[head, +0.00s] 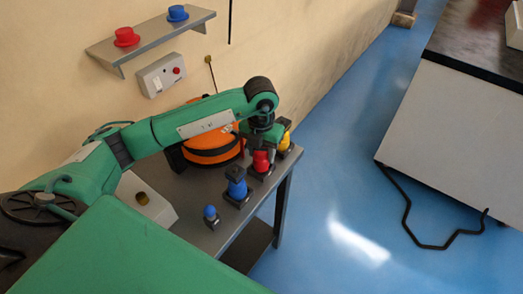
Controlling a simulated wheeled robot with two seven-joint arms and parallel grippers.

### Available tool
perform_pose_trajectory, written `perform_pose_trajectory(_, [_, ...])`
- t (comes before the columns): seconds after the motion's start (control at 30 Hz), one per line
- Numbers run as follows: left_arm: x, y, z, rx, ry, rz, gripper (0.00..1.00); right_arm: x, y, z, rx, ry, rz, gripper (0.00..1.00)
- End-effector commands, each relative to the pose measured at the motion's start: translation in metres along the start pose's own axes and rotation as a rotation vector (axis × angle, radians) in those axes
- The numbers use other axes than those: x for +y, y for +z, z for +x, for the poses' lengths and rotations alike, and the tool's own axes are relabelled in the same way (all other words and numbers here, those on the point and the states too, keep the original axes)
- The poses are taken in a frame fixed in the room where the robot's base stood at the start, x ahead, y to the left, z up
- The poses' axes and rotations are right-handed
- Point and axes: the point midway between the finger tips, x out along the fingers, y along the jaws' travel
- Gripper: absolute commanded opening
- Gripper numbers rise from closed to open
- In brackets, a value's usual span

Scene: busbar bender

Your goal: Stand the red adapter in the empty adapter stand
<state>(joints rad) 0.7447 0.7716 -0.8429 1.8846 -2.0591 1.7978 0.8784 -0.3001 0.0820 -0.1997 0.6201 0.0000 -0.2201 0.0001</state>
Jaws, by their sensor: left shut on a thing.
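The red adapter (261,163) is near the right edge of the grey table, between a blue adapter and a yellow one. My left gripper (262,148) reaches over the table from the left, points down, and is shut on the red adapter's top. A dark adapter stand (259,175) is directly under the red adapter. The adapter looks upright, in or just above this stand; I cannot tell whether it is fully seated. The gripper hides its upper part. My right gripper is not in view.
The blue adapter (237,186), a small blue piece (210,214) and the yellow adapter (284,141) stand close by on the table (196,236). An orange and black machine (212,146) is behind. A wall shelf (150,41) holds red and blue caps. Blue floor at right is mostly clear.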

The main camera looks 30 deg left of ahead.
Motion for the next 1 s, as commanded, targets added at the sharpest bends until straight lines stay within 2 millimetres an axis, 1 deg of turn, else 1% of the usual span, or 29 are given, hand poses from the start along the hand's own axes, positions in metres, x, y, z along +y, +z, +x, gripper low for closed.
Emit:
perform_pose_trajectory(0.73, [0.001, 0.001, 0.019, 0.000, 0.000, 0.000, 0.14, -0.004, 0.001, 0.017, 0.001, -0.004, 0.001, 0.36])
perform_pose_trajectory(0.77, [0.001, 0.001, 0.018, -0.001, 0.000, 0.000, 0.51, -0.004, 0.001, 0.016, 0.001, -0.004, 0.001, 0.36])
perform_pose_trajectory(0.8, [0.001, 0.001, 0.018, -0.001, 0.000, 0.000, 0.59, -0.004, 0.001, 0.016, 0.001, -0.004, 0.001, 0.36])
perform_pose_trajectory(0.87, [0.001, 0.001, 0.018, 0.000, 0.000, 0.000, 0.71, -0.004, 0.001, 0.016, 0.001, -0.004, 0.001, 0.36])
perform_pose_trajectory(1.0, [0.000, 0.000, 0.018, 0.000, 0.000, 0.000, 0.71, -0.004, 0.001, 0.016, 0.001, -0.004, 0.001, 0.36])
